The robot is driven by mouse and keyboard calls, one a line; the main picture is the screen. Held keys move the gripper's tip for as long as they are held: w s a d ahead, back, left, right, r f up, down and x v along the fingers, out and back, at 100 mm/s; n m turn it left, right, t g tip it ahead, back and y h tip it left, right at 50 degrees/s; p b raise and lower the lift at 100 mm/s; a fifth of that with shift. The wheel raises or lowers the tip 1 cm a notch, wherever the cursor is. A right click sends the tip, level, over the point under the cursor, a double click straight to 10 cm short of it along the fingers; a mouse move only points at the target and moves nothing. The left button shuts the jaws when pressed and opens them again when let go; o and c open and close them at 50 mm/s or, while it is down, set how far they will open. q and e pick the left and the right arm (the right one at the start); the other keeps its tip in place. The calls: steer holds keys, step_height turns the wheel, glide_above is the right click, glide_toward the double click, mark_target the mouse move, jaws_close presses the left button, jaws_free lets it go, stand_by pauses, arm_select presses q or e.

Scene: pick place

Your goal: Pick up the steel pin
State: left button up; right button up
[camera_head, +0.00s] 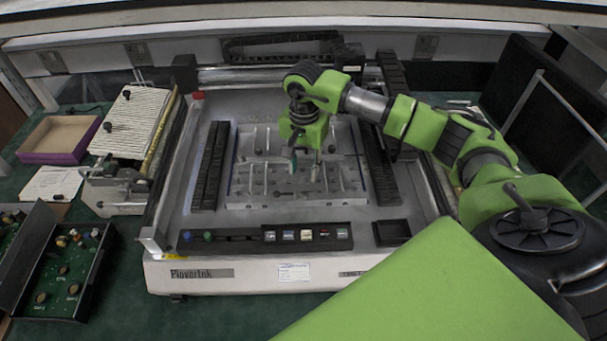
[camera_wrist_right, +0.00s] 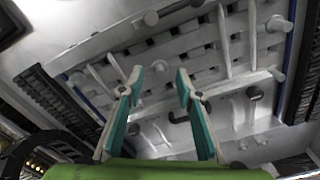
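My right gripper (camera_head: 305,168) is over the middle of a grey metal plate (camera_head: 256,203) with holes and slots. Its two teal-edged fingers are open and empty in the right wrist view (camera_wrist_right: 160,76), with a clear gap between them. Several steel pins and rods stand on the plate, such as an upright steel pin (camera_head: 265,176) left of the gripper. A long rod (camera_wrist_right: 253,38) and a short, thick pin (camera_wrist_right: 278,23) show in the wrist view. I cannot tell which one is the task's pin. My left gripper is out of view.
Black ribbed strips (camera_head: 209,168) flank the plate. A black strip with coloured buttons (camera_head: 265,237) runs along the machine's front. A purple-sided box (camera_head: 60,138), a stack of white sheets (camera_head: 128,122) and a circuit-board tray (camera_head: 65,275) stand at left.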

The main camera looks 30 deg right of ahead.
mark_target(304, 180)
steer(key=shift+f, duration=1.15)
jaws_close()
steer(key=shift+r, duration=0.1)
